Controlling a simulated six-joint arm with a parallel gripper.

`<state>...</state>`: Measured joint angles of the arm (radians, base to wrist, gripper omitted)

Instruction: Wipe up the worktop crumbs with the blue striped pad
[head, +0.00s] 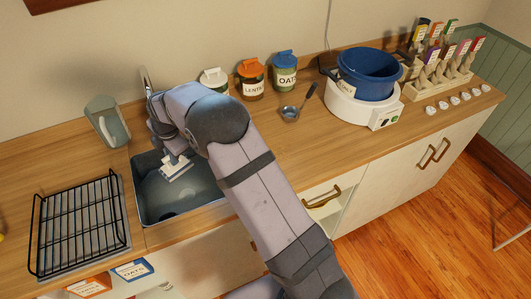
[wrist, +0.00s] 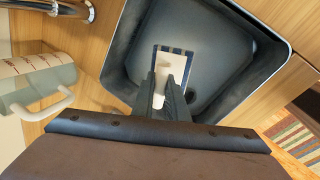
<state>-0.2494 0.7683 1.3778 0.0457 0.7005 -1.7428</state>
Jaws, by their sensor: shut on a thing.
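The blue striped pad (head: 177,174) is white with blue stripes and is over the dark sink basin (head: 143,205). It also shows in the wrist view (wrist: 178,62), with a blue striped far edge. My gripper (head: 176,158) is shut on the pad's white handle, and its dark fingers (wrist: 168,92) stand either side of it. I cannot tell whether the pad touches the sink floor. The wooden worktop (head: 280,150) runs around the sink. I cannot make out crumbs on it; my arm hides part of it.
A black wire rack (head: 80,230) stands left of the sink. A grey-green pitcher (head: 107,122) and the tap (head: 147,85) are behind. Jars (head: 252,80), a ladle (head: 298,105), a blue pot (head: 368,72) and a packet rack (head: 440,75) line the back right.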

